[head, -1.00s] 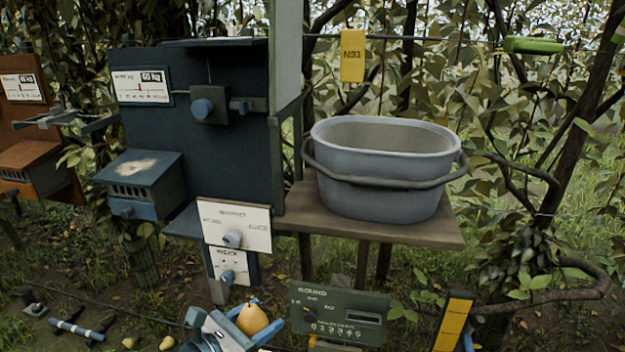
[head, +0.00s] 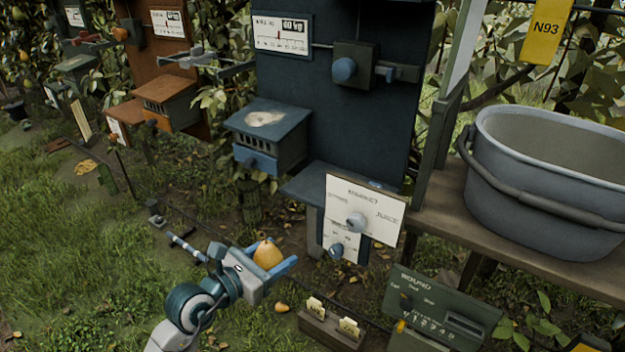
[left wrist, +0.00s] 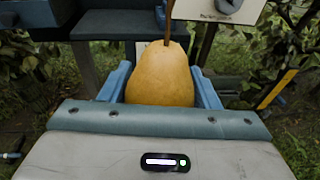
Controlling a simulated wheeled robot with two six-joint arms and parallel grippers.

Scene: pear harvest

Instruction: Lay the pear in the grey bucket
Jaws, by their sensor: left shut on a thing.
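The yellow pear (head: 267,254) is held between the blue fingers of my left gripper (head: 280,265), low in front of the dark blue stand. In the left wrist view the pear (left wrist: 160,75) is upright, stem up, with a finger on each side. The grey bucket (head: 540,200) stands on a wooden shelf at the right, above and to the right of the gripper, its dark handle hanging along the near side. The bucket's right side is cut off by the picture edge and its floor is hidden. My right gripper is not seen.
A dark blue weighing stand (head: 345,110) with a white sign (head: 365,215) stands between the gripper and the bucket's shelf (head: 450,205). A green box (head: 440,305) and a small card holder (head: 330,328) sit low in front. Open grass lies at the left.

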